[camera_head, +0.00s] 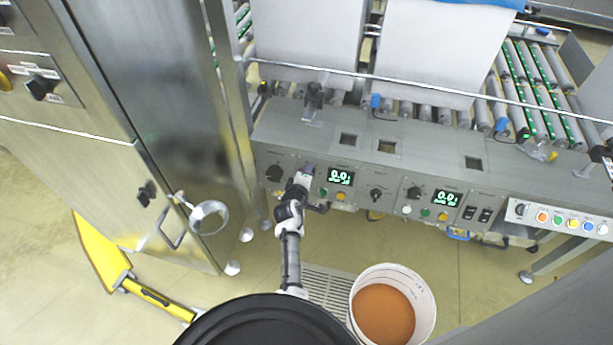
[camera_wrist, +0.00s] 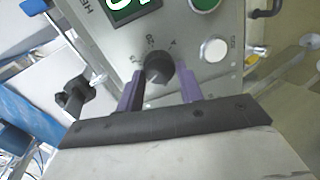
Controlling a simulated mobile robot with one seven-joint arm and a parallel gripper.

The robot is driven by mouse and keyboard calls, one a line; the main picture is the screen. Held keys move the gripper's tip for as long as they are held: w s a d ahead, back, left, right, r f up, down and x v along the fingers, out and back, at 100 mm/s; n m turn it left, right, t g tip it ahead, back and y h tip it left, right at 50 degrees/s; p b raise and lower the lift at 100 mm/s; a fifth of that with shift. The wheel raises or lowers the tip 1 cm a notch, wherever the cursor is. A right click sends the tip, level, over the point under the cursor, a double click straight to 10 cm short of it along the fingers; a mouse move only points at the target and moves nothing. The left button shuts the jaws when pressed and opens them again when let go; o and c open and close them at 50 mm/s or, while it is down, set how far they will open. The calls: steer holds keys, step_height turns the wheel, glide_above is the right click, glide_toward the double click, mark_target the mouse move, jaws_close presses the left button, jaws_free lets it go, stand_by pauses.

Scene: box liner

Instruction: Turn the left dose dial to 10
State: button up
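The left dose dial (camera_wrist: 158,68) is a small round black knob with printed marks around it on the grey panel, seen in the wrist view. In the head view it is hidden behind my gripper (camera_head: 307,168). In the wrist view the two purple fingers of my gripper (camera_wrist: 162,80) stand apart on either side of the dial, with a gap showing beside it. The left display (camera_head: 341,177) reads about 0.0 in green-white digits; its edge also shows in the wrist view (camera_wrist: 130,8). The exact dial pointer angle is unclear.
A black knob (camera_head: 274,173) sits left of my gripper and another (camera_head: 376,195) to the right. A second dose dial (camera_head: 414,193) and display (camera_head: 446,198) are further right. A white button (camera_wrist: 214,50) lies close to the dial. A bucket (camera_head: 428,312) stands on the floor.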

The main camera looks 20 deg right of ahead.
steer(key=o, duration=0.4)
steer(key=shift+c, duration=0.2)
steer(key=b+v, duration=0.1)
steer(key=v, duration=1.3)
steer(key=shift+f, duration=0.1)
